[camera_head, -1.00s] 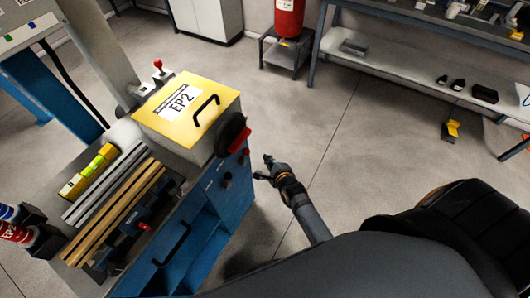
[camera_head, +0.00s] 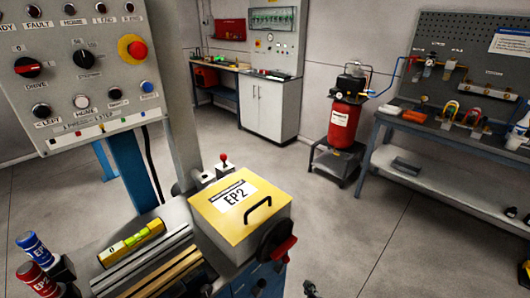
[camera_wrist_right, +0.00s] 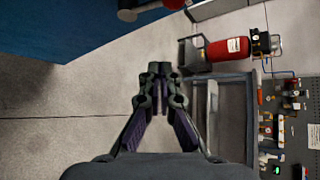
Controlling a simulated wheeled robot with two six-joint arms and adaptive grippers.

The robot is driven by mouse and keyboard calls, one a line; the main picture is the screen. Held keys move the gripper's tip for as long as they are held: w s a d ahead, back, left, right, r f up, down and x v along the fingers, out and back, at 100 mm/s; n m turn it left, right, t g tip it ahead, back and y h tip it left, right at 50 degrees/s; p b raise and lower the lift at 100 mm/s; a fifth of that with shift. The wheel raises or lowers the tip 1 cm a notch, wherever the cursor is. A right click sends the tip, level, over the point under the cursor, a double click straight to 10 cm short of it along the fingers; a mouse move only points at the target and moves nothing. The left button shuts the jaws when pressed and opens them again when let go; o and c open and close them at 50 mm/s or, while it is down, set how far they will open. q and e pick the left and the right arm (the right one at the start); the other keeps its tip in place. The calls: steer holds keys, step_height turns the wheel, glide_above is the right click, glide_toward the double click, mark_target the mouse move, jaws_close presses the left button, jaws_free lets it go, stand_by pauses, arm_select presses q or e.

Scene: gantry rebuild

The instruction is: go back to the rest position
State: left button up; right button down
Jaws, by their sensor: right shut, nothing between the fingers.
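My right gripper (camera_head: 311,288) shows only as a small dark tip at the bottom edge of the head view, over the floor to the right of the blue cabinet. In the right wrist view the same gripper (camera_wrist_right: 159,76) is shut, its fingertips together and nothing between them. It is clear of the things around it. My left gripper is in neither view.
The yellow EP2 box (camera_head: 242,213) stands on the blue cabinet, with a dark handwheel (camera_head: 276,245) at its side. A control panel (camera_head: 82,72) is at upper left. A red compressor tank (camera_head: 344,122) and a workbench (camera_head: 440,137) stand behind. Open floor (camera_head: 345,220) lies between.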

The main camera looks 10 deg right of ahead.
steer(key=s+d+f+n+g, duration=0.1)
steer(key=s+f+n+g, duration=0.2)
steer(key=s+f+n, duration=0.5)
steer(key=s+d+f+n+g, duration=0.1)
steer(key=s+f+n+g, duration=0.3)
steer(key=f, duration=0.9)
steer(key=s+d+f+n+g, duration=0.2)
steer(key=s+f+n, duration=0.4)
steer(key=s, duration=0.5)
steer(key=s+d+f+n+g+h, duration=0.1)
steer(key=s+d+f+n, duration=0.3)
steer(key=s, duration=0.8)
step_height(320, 180, down, 2)
steer(key=shift+d+n+g, duration=0.35)
steer(key=shift+n+g, duration=0.35)
steer(key=shift+n, duration=0.2)
